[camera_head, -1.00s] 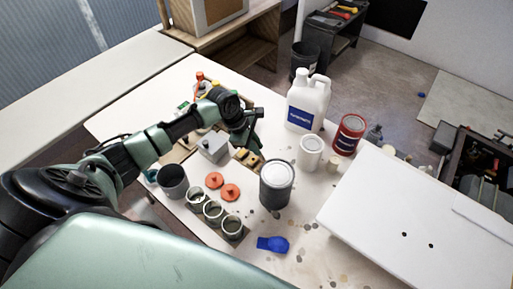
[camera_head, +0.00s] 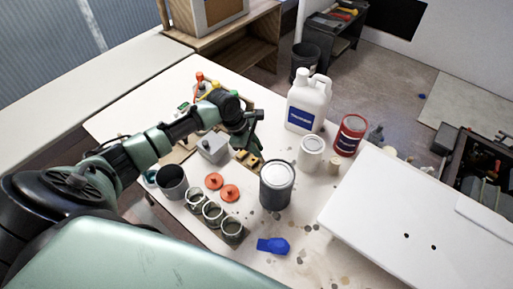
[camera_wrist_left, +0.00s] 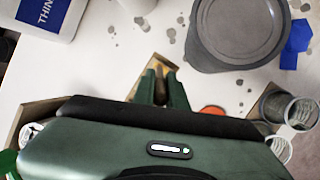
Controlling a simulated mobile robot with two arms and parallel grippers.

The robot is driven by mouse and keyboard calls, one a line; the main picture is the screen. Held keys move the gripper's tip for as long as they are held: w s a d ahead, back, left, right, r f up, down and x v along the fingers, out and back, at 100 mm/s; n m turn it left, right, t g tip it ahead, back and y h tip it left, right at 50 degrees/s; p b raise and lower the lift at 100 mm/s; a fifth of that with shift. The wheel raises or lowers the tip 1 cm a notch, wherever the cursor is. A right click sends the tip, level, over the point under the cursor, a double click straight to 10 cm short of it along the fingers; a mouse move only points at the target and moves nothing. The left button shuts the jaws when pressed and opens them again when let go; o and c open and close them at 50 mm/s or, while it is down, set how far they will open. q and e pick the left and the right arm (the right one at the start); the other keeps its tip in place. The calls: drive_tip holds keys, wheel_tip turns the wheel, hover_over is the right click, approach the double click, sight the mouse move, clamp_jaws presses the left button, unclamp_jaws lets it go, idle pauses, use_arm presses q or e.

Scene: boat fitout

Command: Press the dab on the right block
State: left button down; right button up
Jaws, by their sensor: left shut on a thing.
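My left gripper (camera_head: 246,147) points down over a small tan wooden piece with yellowish blocks (camera_head: 253,162) near the middle of the table. In the left wrist view the green fingers (camera_wrist_left: 161,90) are closed together, with a narrow brownish thing (camera_wrist_left: 160,84) between them. What it is cannot be made out clearly. The wood piece (camera_wrist_left: 150,66) shows just beyond the fingertips. The fingers and wrist hide much of it, so I cannot see a dab or tell whether anything touches the right block. My right gripper is out of view.
A grey can (camera_head: 277,186) stands close to the right of the gripper. A grey lidded box (camera_head: 212,148) stands to its left, with orange lids (camera_head: 229,193) and several open jars (camera_head: 212,211) in front. A white jug (camera_head: 306,103) and red can (camera_head: 349,135) stand behind right.

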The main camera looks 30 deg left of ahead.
use_arm(q)
drive_tip(key=shift+f, duration=0.65)
idle(0.4)
idle(0.6)
drive_tip(key=shift+s+f+p, duration=0.15)
drive_tip(key=shift+f+p, duration=0.05)
drive_tip(key=shift+p, duration=0.3)
idle(1.6)
drive_tip(key=shift+r, duration=0.1)
wheel_tip(320, 180, up, 5)
drive_tip(key=p, duration=0.6)
drive_tip(key=shift+r+p, duration=1.1)
drive_tip(key=shift+p, duration=0.1)
drive_tip(key=shift+f, duration=0.1)
